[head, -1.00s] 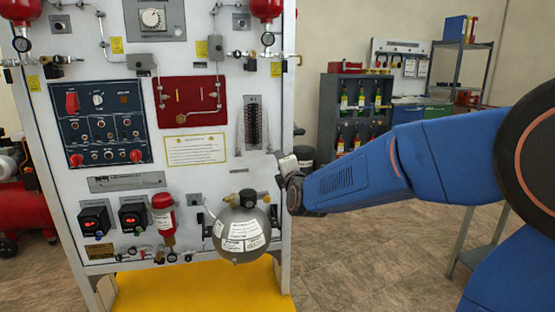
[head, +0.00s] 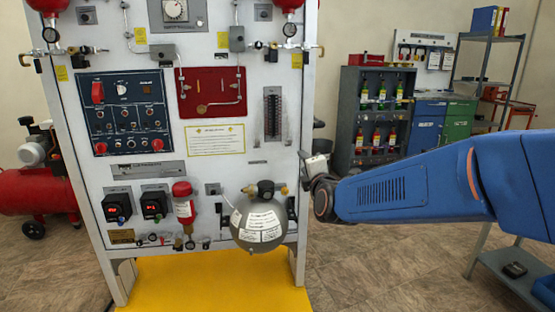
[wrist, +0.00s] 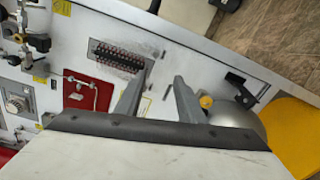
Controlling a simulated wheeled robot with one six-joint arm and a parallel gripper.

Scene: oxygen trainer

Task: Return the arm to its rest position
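My blue arm (head: 410,185) reaches in from the right in the head view. Its wrist end is beside the right edge of the white trainer panel (head: 258,85). The fingers cannot be made out in the head view. In the wrist view my gripper (wrist: 158,82) has its two grey fingers apart, with nothing between them. The panel face, with its black slotted strip (wrist: 118,57) and red plate (wrist: 88,92), lies beyond the fingers. The round grey tank (head: 258,222) on the panel's lower right is to the left of the wrist in the head view.
A yellow base (head: 215,283) lies under the panel. A red compressor (head: 38,195) stands at the left. A grey bottle rack (head: 347,125) and a shelf unit (head: 484,60) stand at the back right. Brown floor (head: 385,262) is open below the arm.

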